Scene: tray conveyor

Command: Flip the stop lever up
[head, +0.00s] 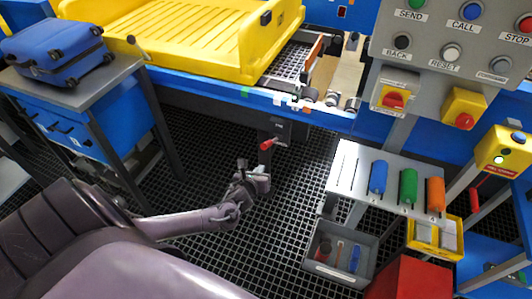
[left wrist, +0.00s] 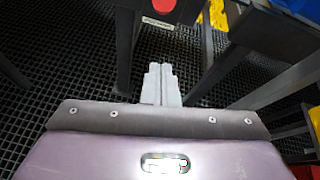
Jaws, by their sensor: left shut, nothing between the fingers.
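The stop lever (head: 267,145) has a red handle and sits on a dark bracket under the blue conveyor frame. In the left wrist view a red rounded end (left wrist: 165,6), probably the lever's, shows at the top edge above a small label that I cannot read. My left gripper (head: 265,172) is just below the lever in the head view, apart from it. Its pale fingers (left wrist: 162,72) are together and empty in the left wrist view. My right gripper is not in view.
A yellow tray (head: 165,62) lies on the conveyor above. A control panel (head: 450,75) and a shelf with coloured handles (head: 345,165) are at right. A grey bin (head: 340,268) is lower right.

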